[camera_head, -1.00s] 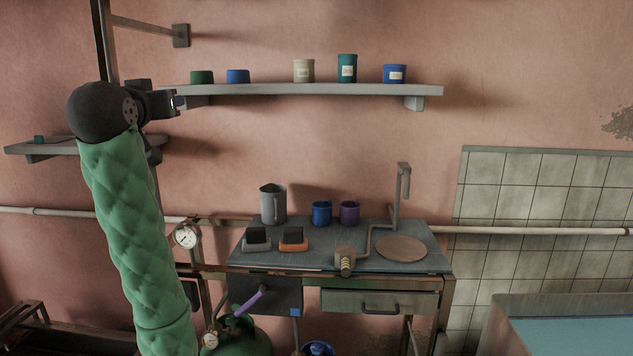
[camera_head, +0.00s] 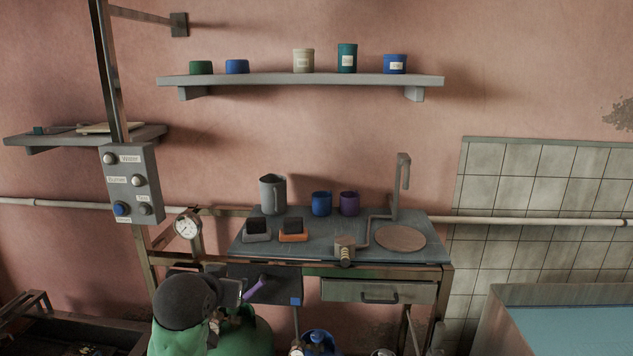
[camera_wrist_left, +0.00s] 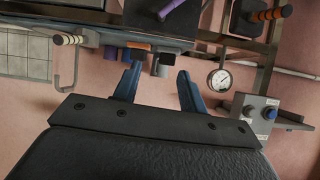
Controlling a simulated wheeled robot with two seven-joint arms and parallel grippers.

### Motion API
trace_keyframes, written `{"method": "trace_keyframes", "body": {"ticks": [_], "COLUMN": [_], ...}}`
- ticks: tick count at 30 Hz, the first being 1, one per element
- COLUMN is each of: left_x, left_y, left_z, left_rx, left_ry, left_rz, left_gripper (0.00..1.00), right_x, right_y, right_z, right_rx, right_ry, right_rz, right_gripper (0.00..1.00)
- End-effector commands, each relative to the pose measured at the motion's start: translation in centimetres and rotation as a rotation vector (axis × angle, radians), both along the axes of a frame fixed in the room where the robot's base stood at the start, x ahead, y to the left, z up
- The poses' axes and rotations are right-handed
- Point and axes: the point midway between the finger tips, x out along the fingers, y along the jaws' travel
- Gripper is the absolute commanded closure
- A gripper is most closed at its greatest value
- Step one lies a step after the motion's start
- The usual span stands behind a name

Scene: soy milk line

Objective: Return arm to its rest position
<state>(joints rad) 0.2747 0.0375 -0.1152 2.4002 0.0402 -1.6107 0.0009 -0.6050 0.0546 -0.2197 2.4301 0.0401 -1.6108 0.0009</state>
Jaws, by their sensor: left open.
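My left arm (camera_head: 185,302) is low at the bottom left of the head view, in front of the lower part of the workbench. Its black wrist end is near the purple handle; the fingers are not clear there. In the left wrist view my left gripper (camera_wrist_left: 158,85) shows two blue fingers spread apart with nothing between them. The bench and the wall lie beyond the fingers. My right gripper is in neither view.
The workbench (camera_head: 330,240) holds a grey jug (camera_head: 272,195), a blue mug (camera_head: 321,204) and a purple mug (camera_head: 349,204). The purple handle (camera_head: 254,289) sticks out below. A control box (camera_head: 131,183) and a gauge (camera_head: 187,225) stand left. A wall shelf (camera_head: 300,80) holds several containers.

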Motion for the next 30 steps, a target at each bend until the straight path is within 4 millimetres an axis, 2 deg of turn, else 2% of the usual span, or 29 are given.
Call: {"method": "trace_keyframes", "body": {"ticks": [1, 3, 8, 17, 24, 30], "left_x": [-1.0, -2.3, -5.4, -12.7, -19.6, -26.1], "left_y": [-0.4, -0.9, -2.1, -3.8, -4.6, -4.7], "left_z": [-2.0, -4.5, -10.0, -19.8, -26.8, -31.7], "left_rx": [0.003, 0.005, 0.009, 0.01, 0.007, 0.002], "left_ry": [0.032, 0.074, 0.172, 0.367, 0.53, 0.665], "left_rz": [-0.008, -0.019, -0.042, -0.08, -0.099, -0.103], "left_gripper": [0.58, 0.58, 0.58, 0.58, 0.58, 0.58], "right_x": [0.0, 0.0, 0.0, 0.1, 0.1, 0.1], "right_y": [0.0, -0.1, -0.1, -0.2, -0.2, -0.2], "right_z": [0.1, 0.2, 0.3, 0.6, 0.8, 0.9], "right_rx": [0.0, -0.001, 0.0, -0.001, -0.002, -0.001], "right_ry": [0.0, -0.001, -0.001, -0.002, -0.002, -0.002], "right_rz": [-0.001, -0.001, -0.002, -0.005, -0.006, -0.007], "right_gripper": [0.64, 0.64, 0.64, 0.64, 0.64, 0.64]}}
